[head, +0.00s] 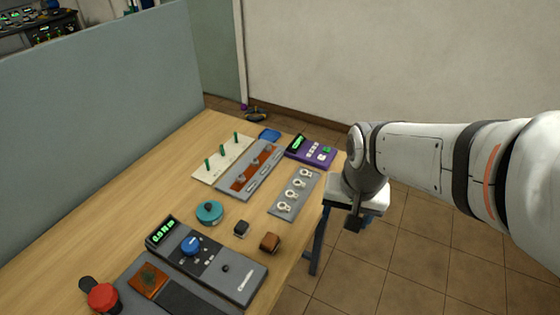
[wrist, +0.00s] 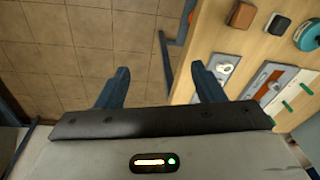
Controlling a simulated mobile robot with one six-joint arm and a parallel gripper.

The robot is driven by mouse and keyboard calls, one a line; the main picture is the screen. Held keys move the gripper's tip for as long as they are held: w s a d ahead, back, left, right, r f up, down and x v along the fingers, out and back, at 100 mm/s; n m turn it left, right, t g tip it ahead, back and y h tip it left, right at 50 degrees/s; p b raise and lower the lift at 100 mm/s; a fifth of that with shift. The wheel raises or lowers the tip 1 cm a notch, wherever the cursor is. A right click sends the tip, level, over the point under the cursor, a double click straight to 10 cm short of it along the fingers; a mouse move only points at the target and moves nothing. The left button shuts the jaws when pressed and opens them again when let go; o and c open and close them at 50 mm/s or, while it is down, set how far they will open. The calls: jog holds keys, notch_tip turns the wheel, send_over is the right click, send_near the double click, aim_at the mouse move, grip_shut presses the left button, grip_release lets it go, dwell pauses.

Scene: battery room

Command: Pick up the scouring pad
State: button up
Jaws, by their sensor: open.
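I cannot tell for sure which object is the scouring pad. A small flat blue piece (head: 269,135) lies at the far end of the table. A brown block (head: 270,242) and a smaller black block (head: 241,229) sit near the table's right edge; in the wrist view the brown block (wrist: 242,15) and black block (wrist: 278,22) show at the upper right. My gripper (wrist: 160,86) is open and empty, with floor between its fingers. In the head view my gripper (head: 355,215) hangs just off the table's right edge, its fingers partly hidden.
The wooden table (head: 110,190) holds a teal round knob (head: 209,212), a grey console (head: 205,262), a red knob (head: 103,297), a panel with white rings (head: 293,193), a green-pegged board (head: 222,157) and a purple meter (head: 311,151). A grey partition (head: 90,110) borders the left. Table's left middle is clear.

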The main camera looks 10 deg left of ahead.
jog(key=w+a+f+m+p, duration=0.1)
jog(key=w+a+f, duration=0.1)
jog(key=a, duration=0.5)
jog(key=m+g+p, duration=0.2)
send_over(270, 238)
jog(key=f, duration=0.2)
jog(key=d+f, duration=0.1)
jog(key=f, duration=0.1)
jog(key=shift+s+f, duration=0.1)
jog(key=shift+s, duration=0.1)
jog(key=shift+s+a+f, duration=0.1)
jog(key=shift+a+f, duration=0.15)
jog(key=shift+f, duration=0.05)
jog(key=shift+w+a+f+p, duration=0.15)
jog(key=shift+f+p, duration=0.05)
jog(key=shift+f, duration=1.7)
jog(key=shift+w+a+f+p, duration=0.1)
jog(key=shift+w+f+p, duration=0.05)
jog(key=shift+f, duration=1.75)
jog(key=shift+c, duration=0.3)
jog(key=c, duration=1)
